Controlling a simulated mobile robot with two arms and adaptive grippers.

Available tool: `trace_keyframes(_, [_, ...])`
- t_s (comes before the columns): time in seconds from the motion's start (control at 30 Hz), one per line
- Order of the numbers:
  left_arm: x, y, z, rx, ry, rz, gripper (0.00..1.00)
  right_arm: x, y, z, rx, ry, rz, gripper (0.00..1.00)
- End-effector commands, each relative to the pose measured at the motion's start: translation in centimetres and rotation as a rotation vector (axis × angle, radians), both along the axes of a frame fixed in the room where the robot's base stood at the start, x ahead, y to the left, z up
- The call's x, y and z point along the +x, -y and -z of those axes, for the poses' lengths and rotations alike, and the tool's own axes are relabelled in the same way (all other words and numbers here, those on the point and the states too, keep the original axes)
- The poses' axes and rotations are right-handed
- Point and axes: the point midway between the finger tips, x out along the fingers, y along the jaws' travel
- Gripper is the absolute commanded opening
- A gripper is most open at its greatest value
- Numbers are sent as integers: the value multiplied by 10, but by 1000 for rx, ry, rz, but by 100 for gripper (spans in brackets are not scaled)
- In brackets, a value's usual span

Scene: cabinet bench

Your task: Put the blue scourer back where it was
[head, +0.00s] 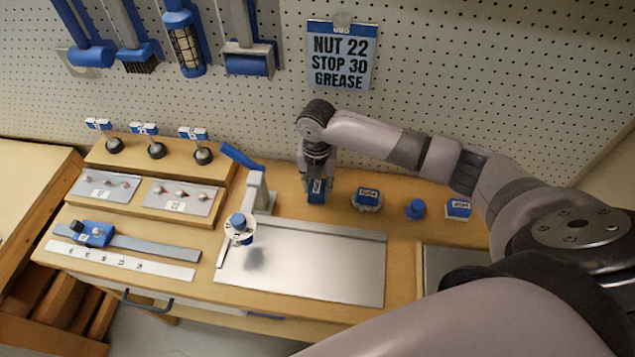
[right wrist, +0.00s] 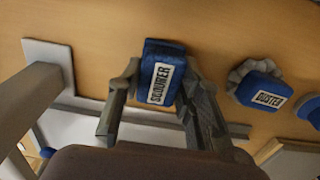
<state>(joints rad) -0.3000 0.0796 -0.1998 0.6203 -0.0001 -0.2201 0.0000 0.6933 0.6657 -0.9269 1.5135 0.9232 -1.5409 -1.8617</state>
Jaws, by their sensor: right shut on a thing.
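The blue scourer (right wrist: 163,73) is a small block with a white label reading SCOURER. In the right wrist view it sits between the fingers of my right gripper (right wrist: 155,98), which is shut on it. In the head view the right gripper (head: 318,182) points down at the back of the bench, with the blue scourer (head: 316,188) at its tips. I cannot tell whether the scourer touches the bench top. My left gripper is not in view.
A labelled blue duster (head: 367,198) stands just right of the gripper, then a blue knob-like item (head: 415,209) and another labelled blue block (head: 458,209). A metal plate (head: 310,265) lies in front. A lever-handled stand (head: 257,190) is to the left.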

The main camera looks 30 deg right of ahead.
Motion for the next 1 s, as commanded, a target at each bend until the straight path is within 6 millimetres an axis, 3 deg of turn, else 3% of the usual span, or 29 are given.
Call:
trace_keyframes(0.1, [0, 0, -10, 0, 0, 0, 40, 3, 3, 5, -1, 0, 2, 7])
trace_keyframes(0.5, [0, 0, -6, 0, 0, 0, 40, 3, 3, 13, -1, 2, 0, 7])
trace_keyframes(0.53, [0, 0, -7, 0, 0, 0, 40, 3, 3, 12, -1, 2, 0, 35])
trace_keyframes(0.8, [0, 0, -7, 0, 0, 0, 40, 3, 3, 11, -1, 2, 0, 53])
trace_keyframes(1.0, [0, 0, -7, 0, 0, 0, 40, 3, 3, 11, -1, 2, 1, 53])
